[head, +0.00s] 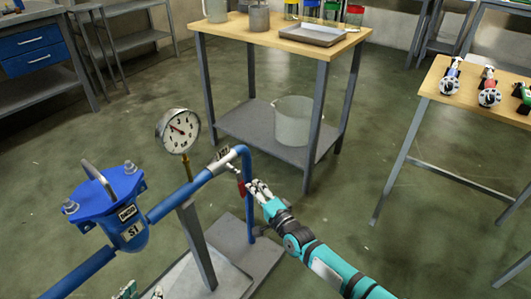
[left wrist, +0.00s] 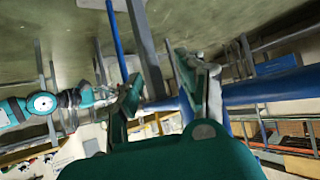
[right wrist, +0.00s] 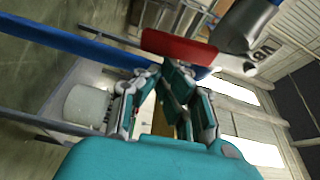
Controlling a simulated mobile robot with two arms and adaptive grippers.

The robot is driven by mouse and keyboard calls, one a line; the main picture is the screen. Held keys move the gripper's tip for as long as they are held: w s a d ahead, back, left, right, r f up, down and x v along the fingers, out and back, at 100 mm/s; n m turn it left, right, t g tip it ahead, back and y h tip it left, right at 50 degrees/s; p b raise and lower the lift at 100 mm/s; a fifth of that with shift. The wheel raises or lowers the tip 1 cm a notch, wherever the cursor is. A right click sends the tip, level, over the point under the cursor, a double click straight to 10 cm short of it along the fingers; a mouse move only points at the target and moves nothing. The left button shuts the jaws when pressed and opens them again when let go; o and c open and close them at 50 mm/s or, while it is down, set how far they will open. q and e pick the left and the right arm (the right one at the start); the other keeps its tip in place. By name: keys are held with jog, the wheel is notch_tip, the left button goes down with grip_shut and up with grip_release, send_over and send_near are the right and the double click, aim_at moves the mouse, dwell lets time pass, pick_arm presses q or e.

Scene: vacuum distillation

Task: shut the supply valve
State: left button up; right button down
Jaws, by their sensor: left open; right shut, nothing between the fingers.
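A valve (head: 222,160) sits on the blue pipe, right of the pressure gauge. Its red handle (head: 241,187) hangs below the pipe on the near side. My right gripper (head: 256,188) is shut and empty, its fingertips beside the red handle. In the right wrist view the red handle (right wrist: 180,47) lies across just beyond my right fingertips (right wrist: 172,68); I cannot tell whether they touch. The tag on the valve is only partly readable. My left gripper (head: 143,292) is at the bottom edge of the head view. In the left wrist view it is open and empty (left wrist: 158,78).
The gauge (head: 178,131) stands left of the valve, and a blue strainer (head: 118,208) marked S1 is further left. A grey post (head: 197,244) and the pipe's vertical leg flank the space below. A wooden-topped table (head: 270,33) stands behind; loose valves (head: 488,88) lie on another at right.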

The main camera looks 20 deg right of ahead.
pick_arm(q)
jog(key=shift+s+a+f+g, duration=0.25)
jog(key=shift+s+f+g, duration=0.3)
jog(key=shift+s, duration=0.1)
jog(key=shift+s+a+f+g, duration=0.25)
jog(key=shift+s+f+g, duration=0.2)
jog(key=shift+s+f, duration=0.15)
pick_arm(e)
jog(key=shift+s+a+f+m, duration=0.15)
jog(key=shift+s+a+m, duration=0.2)
jog(key=shift+m, duration=0.25)
